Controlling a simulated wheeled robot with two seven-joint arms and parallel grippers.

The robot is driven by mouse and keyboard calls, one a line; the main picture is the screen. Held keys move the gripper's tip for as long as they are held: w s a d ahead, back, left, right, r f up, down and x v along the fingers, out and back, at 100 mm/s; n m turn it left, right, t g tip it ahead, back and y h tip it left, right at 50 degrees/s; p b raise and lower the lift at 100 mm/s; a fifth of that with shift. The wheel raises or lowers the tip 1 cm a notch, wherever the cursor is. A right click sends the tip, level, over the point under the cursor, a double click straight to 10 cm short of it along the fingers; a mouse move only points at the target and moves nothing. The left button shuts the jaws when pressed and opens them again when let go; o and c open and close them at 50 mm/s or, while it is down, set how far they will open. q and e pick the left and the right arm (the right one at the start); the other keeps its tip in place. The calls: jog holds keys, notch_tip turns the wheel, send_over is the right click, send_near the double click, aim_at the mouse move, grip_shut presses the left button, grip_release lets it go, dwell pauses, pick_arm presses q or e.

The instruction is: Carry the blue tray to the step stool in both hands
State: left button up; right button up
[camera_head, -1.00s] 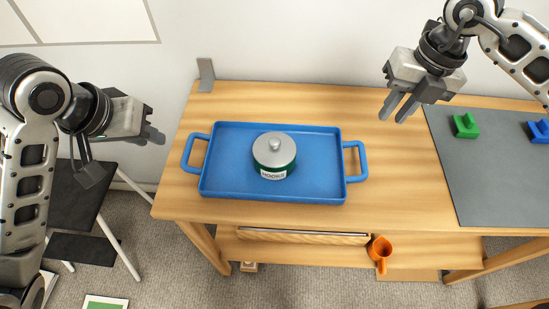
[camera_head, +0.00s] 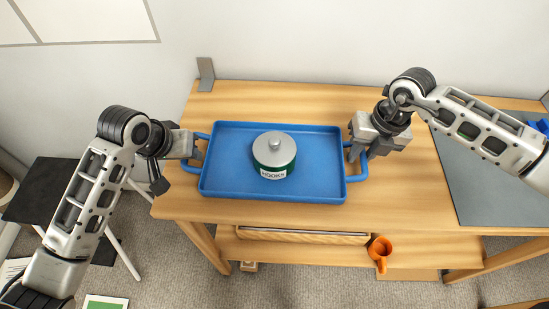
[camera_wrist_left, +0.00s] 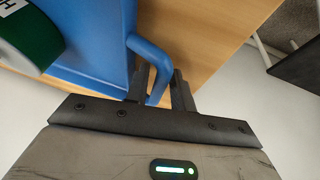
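The blue tray (camera_head: 225,180) lies flat on the wooden table, with a green and grey tin (camera_head: 274,155) standing in it. My left gripper (camera_head: 198,147) is at the tray's left handle. In the left wrist view its two fingers (camera_wrist_left: 162,88) are apart, one on each side of the blue handle (camera_wrist_left: 157,92), with a gap showing. My right gripper (camera_head: 361,155) is at the right handle (camera_head: 361,172), its fingers apart and partly overlapping the handle. The black step stool (camera_head: 38,190) with white legs stands on the floor at the left, partly behind my left arm.
The wooden table (camera_head: 300,98) is bare behind the tray. A grey mat (camera_head: 450,175) with a blue block (camera_head: 542,126) lies at the right, partly under my right arm. A grey bracket (camera_head: 206,74) stands at the back left corner.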

pick_arm(q)
grip_shut()
pick_arm(e)
grip_shut()
pick_arm(q)
jog(key=shift+r, duration=0.1)
pick_arm(e)
jog(key=shift+r, duration=0.15)
